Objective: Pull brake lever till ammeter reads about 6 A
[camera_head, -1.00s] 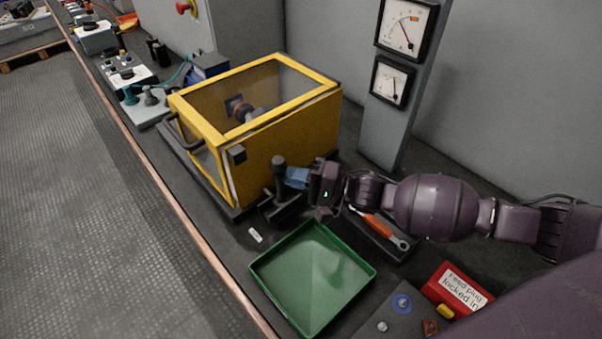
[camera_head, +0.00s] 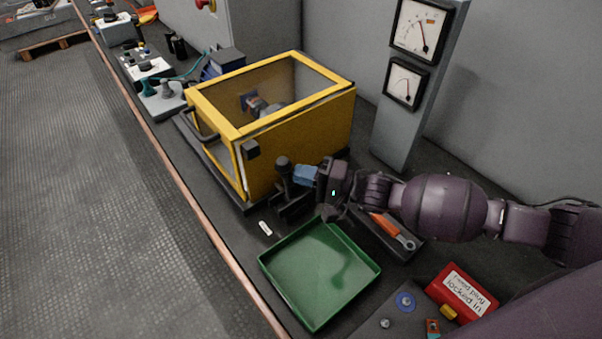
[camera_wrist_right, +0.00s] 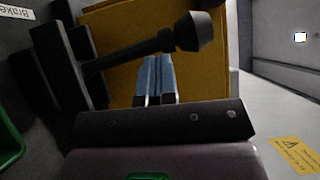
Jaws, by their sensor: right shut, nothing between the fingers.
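The brake lever (camera_head: 284,170) is a dark stick with a rounded knob, standing in a dark base in front of the yellow box. In the wrist view the lever (camera_wrist_right: 140,48) crosses the upper left, its knob to the right. My right gripper (camera_head: 306,175) has blue fingers, shut and empty, just right of the lever in the head view. In the wrist view the fingers (camera_wrist_right: 155,78) are together beside the lever rod; contact cannot be told. Two dials, an upper one (camera_head: 421,28) and a lower one (camera_head: 405,83), hang on a grey post; their scales are too small to read. My left gripper is out of view.
The yellow box (camera_head: 305,140) with clear panels stands behind the lever. A green tray (camera_head: 290,308) lies in front. An orange-handled tool (camera_head: 385,225) lies in a dark holder under my right arm. A red labelled block (camera_head: 462,292) is at lower right.

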